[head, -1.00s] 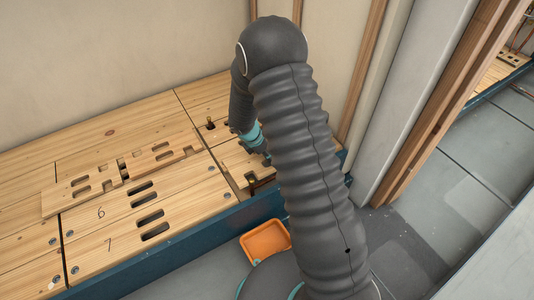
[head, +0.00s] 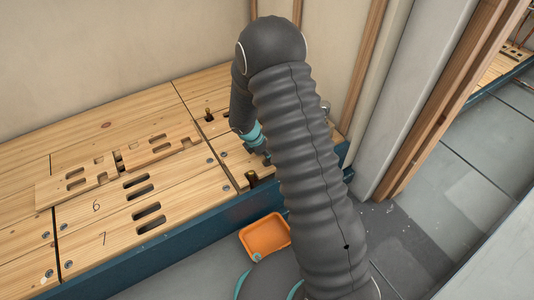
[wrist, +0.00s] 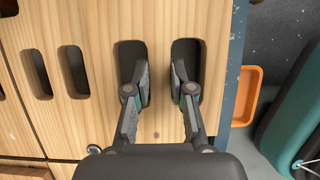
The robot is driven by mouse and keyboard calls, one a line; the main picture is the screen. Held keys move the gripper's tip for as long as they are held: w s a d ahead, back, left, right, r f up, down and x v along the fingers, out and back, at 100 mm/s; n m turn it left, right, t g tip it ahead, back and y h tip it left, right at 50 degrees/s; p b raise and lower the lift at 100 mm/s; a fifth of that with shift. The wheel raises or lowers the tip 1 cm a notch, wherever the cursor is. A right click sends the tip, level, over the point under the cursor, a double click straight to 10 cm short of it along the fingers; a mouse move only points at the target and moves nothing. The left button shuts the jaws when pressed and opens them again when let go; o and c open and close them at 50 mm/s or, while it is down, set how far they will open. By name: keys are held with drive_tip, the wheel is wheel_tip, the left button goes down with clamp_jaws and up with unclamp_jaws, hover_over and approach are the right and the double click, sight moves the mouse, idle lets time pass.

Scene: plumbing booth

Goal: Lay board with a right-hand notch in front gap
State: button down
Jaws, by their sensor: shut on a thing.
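My gripper (wrist: 160,88) has its two fingers down in the two slots of a light wooden board (wrist: 160,25) and is shut on the strip between them. In the head view my gripper (head: 264,154) is at the front right of the deck, partly behind my arm. The held board (head: 236,160) lies low there, about level with the deck as far as I can see.
Two loose slotted boards (head: 76,178) (head: 160,151) lie on the deck at left. Fixed boards marked 6 and 7 (head: 105,232) are in front of them. An orange tray (head: 265,237) is on the floor beyond the blue front beam (head: 180,245).

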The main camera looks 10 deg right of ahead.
drive_tip(key=shift+f, duration=0.2)
idle(0.5)
drive_tip(key=shift+f+b, duration=1)
drive_tip(key=shift+f, duration=0.2)
drive_tip(key=shift+f, duration=0.15)
drive_tip(key=c, duration=0.9)
unclamp_jaws()
drive_tip(key=v, duration=1.2)
drive_tip(key=shift+d, duration=0.1)
wheel_tip(320, 180, up, 7)
drive_tip(key=p, duration=0.6)
